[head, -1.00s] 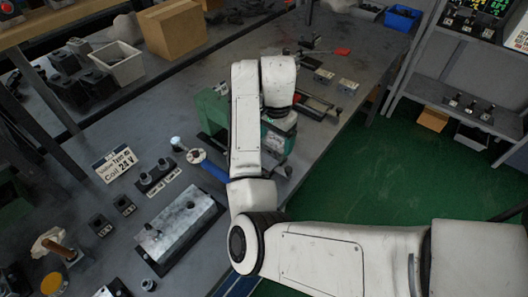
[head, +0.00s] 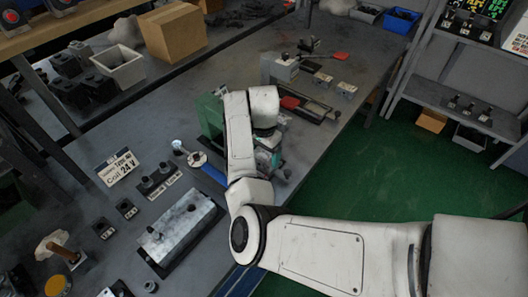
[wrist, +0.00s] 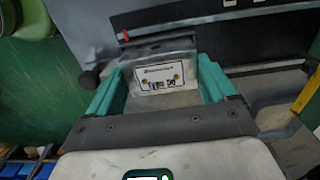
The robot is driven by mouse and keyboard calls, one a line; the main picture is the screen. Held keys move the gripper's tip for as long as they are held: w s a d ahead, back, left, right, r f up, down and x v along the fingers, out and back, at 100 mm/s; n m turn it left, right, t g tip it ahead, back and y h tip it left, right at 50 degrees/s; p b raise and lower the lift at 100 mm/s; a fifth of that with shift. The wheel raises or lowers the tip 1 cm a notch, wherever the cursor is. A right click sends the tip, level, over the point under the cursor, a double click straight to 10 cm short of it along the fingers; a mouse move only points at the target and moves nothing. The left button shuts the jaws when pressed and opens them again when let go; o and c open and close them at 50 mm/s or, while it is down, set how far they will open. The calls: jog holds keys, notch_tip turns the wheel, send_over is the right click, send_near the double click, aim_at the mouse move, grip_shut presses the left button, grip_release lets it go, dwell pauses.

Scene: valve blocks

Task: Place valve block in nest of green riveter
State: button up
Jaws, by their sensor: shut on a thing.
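My gripper (wrist: 162,80) has teal fingers, shut on a grey metal valve block (wrist: 165,98) with a white printed label facing the wrist camera. In the head view my gripper (head: 266,160) is low over the right side of the bench, mostly under my arm; the valve block is hidden there. A green machine (head: 210,112), apparently the riveter, stands on the bench just left of my wrist and is partly covered by my arm. Its nest cannot be made out. I cannot tell whether the block touches anything beneath it.
A blue-handled tool (head: 212,174) lies left of my gripper. A grey block on a dark plate (head: 180,228) and small dark blocks (head: 127,208) are nearer. A fixture with a red part (head: 292,103) and small metal blocks (head: 346,90) stand behind. A shelf (head: 450,80) is at right.

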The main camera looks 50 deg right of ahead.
aim_at(264, 156)
jog(key=o, duration=1.3)
jog(key=shift+f, duration=0.1)
notch_tip(264, 156, up, 12)
jog(key=b, duration=0.2)
jog(key=s+d+f+n+h, duration=0.2)
jog(key=s+f+n+h, duration=0.1)
jog(key=s+f+n, duration=0.55)
jog(key=s+a+f+n+y, duration=0.1)
jog(key=s+a+f+n, duration=0.1)
jog(key=s+a, duration=0.3)
jog(key=s+a+f+n+y, duration=0.1)
jog(key=s+a+f+n, duration=0.1)
jog(key=s+a, duration=0.4)
jog(key=s+a+f+n+t, duration=0.1)
jog(key=s+a+f+n, duration=0.1)
jog(key=s+a+n, duration=0.2)
jog(key=shift+s+a+f+n+y, duration=0.1)
jog(key=shift+s+a+n+y, duration=0.1)
jog(key=shift+s+a, duration=0.45)
jog(key=shift+s+a+n+y, duration=0.15)
jog(key=shift+s+a, duration=0.25)
jog(key=shift+s, duration=0.4)
